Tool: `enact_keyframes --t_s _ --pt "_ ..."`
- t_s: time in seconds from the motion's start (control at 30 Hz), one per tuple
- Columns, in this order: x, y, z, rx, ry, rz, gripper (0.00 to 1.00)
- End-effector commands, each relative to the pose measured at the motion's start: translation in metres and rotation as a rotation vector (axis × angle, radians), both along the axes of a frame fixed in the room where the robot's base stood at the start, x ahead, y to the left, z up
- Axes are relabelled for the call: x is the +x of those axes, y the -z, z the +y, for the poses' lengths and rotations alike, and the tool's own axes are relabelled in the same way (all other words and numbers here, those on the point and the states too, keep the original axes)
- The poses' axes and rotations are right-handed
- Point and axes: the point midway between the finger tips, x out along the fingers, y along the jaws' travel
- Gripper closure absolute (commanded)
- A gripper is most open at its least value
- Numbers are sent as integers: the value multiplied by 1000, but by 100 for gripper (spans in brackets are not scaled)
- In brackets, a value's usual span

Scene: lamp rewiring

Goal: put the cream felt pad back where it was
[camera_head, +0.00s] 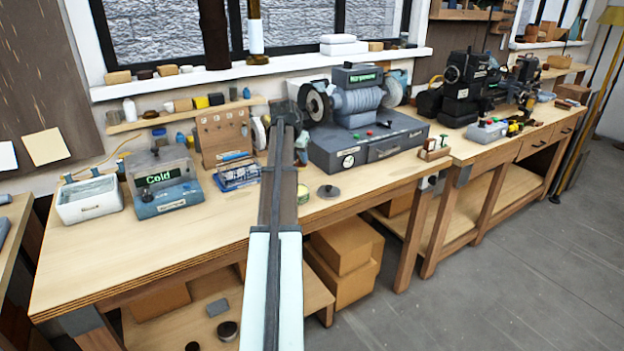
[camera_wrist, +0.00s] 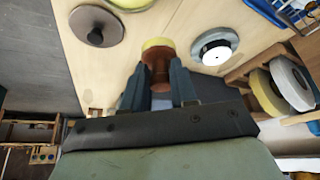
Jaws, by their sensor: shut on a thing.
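In the wrist view my gripper (camera_wrist: 160,80) is shut on a reddish-brown, waisted piece with a pale yellow-cream round end, which I take for the cream felt pad (camera_wrist: 157,44). The cream end points away from my fingers, over the wooden benchtop. I cannot tell whether it touches the wood.
A grey disc with a knob (camera_head: 328,191) and a small round yellow-rimmed tin (camera_head: 303,193) sit near the front edge. In the wrist view a grey ring with a white centre (camera_wrist: 215,46) and pale wheels (camera_wrist: 290,82) are close on the right. The grinder (camera_head: 365,140) stands behind.

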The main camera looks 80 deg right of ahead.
Motion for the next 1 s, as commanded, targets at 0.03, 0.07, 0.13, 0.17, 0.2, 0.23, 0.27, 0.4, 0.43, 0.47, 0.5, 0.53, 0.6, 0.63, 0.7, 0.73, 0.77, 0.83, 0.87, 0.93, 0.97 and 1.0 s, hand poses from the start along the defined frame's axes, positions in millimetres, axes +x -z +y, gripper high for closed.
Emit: enact_keyframes --t_s 0.03,0.07,0.13,0.17,0.2,0.23,0.27,0.4,0.43,0.47,0.5,0.53,0.6,0.63,0.7,0.73,0.77,0.83,0.87,0.93,0.97,1.0 --pt "-7 -3 -23 1 39 1 100" --pt "-9 -4 -32 0 63 2 100" --pt "-5 -7 -49 1 114 1 100" --pt "-5 -9 -56 1 139 2 100" --pt "-4 -12 -66 0 175 1 100" --pt "-4 -14 -72 0 205 1 100" --pt "-5 -17 -77 0 238 3 100" --pt "-10 -21 -85 -1 400 3 100" --pt "-11 -21 -84 -1 431 3 100" --pt "-12 -21 -83 0 459 3 100" --pt "-13 -21 -82 0 492 3 100" --pt "-13 -21 -81 -1 515 3 100" --pt "-13 -21 -81 0 556 3 100" --pt "-14 -21 -80 0 571 2 100" --pt "-14 -20 -80 -1 593 3 100" --pt "-14 -19 -80 -1 601 2 100" --pt "-14 -17 -79 -1 605 2 100" --pt "-14 -12 -79 0 610 3 100" --pt "-14 -9 -79 -1 611 3 100" --pt "-14 2 -78 1 610 4 100" --pt "-14 7 -78 1 610 4 100" --pt "-14 13 -78 2 610 4 100"
